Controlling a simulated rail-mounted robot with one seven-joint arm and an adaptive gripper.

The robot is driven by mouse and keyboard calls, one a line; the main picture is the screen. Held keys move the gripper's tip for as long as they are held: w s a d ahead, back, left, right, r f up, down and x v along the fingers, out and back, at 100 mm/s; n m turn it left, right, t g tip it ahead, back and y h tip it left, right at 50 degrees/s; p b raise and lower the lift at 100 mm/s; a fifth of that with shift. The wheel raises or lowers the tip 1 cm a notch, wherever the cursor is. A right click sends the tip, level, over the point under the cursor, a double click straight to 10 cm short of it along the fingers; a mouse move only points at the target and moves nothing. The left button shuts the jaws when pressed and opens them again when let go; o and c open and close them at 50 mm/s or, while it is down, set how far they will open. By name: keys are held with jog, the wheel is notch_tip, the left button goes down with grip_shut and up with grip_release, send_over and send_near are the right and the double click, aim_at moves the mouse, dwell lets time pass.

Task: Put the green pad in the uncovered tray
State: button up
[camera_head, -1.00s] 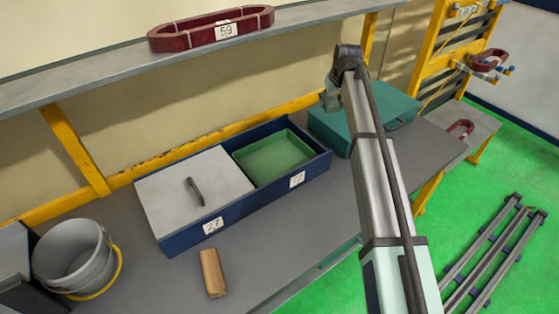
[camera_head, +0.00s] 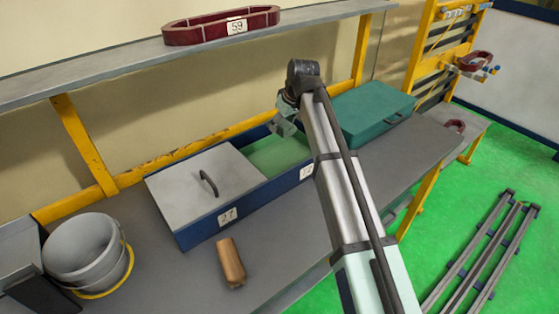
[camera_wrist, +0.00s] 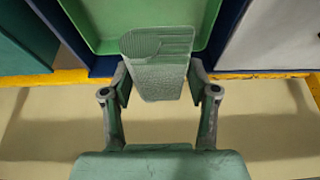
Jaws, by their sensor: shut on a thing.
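My gripper (camera_wrist: 160,92) is shut on the green pad (camera_wrist: 158,72), a ribbed grey-green block held between both fingers in the wrist view. In the head view my gripper (camera_head: 285,110) is over the right part of the blue box, and the pad (camera_head: 284,125) shows just below it. The uncovered tray (camera_head: 268,158) is the open green-floored right compartment, partly hidden by my arm and gripper. It also shows at the top of the wrist view (camera_wrist: 97,22), past the pad. The pad looks above the tray; I cannot tell whether it touches.
A grey lid (camera_head: 197,187) with a dark handle covers the left compartment, labelled 27. A teal case (camera_head: 370,112) stands to the right. A wooden block (camera_head: 231,262) and a grey bucket (camera_head: 85,250) are on the bench. A shelf (camera_head: 110,70) with a red coil runs above.

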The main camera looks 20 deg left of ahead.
aim_at(280, 165)
notch_tip(280, 165, down, 16)
jog(key=p, duration=0.3)
jog(key=shift+f, duration=0.15)
jog(key=shift+f, duration=0.15)
jog(key=o, duration=1.3)
jog(key=shift+o, duration=0.2)
jog(key=b+v, duration=0.2)
jog(key=v, duration=1)
jog(key=shift+a, duration=0.1)
